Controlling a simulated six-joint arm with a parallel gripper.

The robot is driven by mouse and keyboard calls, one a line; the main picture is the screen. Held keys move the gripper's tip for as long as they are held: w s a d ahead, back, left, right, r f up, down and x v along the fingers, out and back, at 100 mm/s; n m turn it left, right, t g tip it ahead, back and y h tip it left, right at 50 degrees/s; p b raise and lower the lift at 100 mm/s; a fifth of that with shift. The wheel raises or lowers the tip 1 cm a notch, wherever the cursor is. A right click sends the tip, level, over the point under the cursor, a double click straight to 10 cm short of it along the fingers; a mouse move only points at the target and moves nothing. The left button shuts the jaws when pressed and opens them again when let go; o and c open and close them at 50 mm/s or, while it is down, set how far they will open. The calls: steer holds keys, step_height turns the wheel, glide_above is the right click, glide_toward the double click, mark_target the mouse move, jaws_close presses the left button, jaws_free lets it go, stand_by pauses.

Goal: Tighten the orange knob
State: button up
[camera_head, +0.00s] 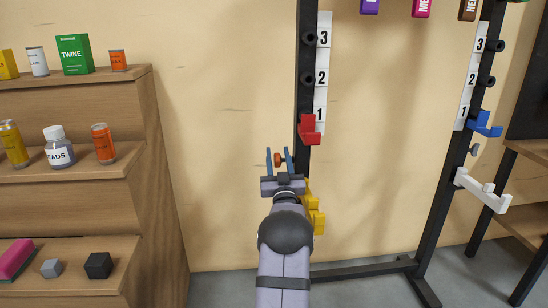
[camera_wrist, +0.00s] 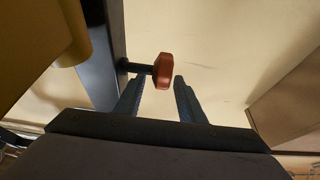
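The orange knob (camera_wrist: 163,71) sits on a dark stem on the side of the rack's left post in the wrist view. It also shows in the head view (camera_head: 278,159), between the two blue fingers. My gripper (camera_wrist: 158,82) is open, with one finger on each side of the knob and the knob just beyond the fingertips in the wrist view. I see gaps beside the knob, and no clear contact. The left post (camera_head: 305,80) of the squat rack stands upright just right of my gripper.
A red hook (camera_head: 309,130) and a yellow bracket (camera_head: 314,212) are on the left post, close to my gripper. A blue hook (camera_head: 484,124), a grey knob (camera_head: 475,149) and a white bracket (camera_head: 482,189) are on the right post. Wooden shelves (camera_head: 140,190) stand left, with bare wall between.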

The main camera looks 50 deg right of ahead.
mark_target(279, 163)
steer(key=shift+d+r+g+y+p, duration=0.1)
steer(key=shift+r+g+y+p, duration=0.2)
steer(key=shift+p, duration=1.1)
steer(key=shift+w+r+g+y+p, duration=0.1)
steer(key=shift+g+y+p, duration=0.2)
steer(key=shift+p, duration=0.85)
steer(key=g+y+p, duration=0.1)
steer(key=p, duration=0.3)
steer(key=g+y+p, duration=0.1)
steer(key=p, duration=0.2)
steer(key=shift+w+d+p, duration=0.15)
steer(key=shift+d+p, duration=0.05)
steer(key=shift+p, duration=0.2)
steer(key=v, duration=0.7)
steer(key=shift+a, duration=0.4)
steer(key=w+a+r+n+g+y+p, duration=0.1)
steer(key=w+a+r+y+p, duration=0.1)
steer(key=a+p, duration=0.3)
steer(key=w+a+r+n+g+y+p, duration=0.1)
steer(key=a+p, duration=0.4)
steer(key=a, duration=0.6)
steer(key=w+a+r+n+g+y+p, duration=0.1)
steer(key=w+a+r+g+y+p, duration=0.1)
steer(key=a+y+p, duration=0.3)
steer(key=shift+w+a+r+n+p, duration=0.35)
steer(key=shift+a+r, duration=0.45)
steer(key=shift+a, duration=1.25)
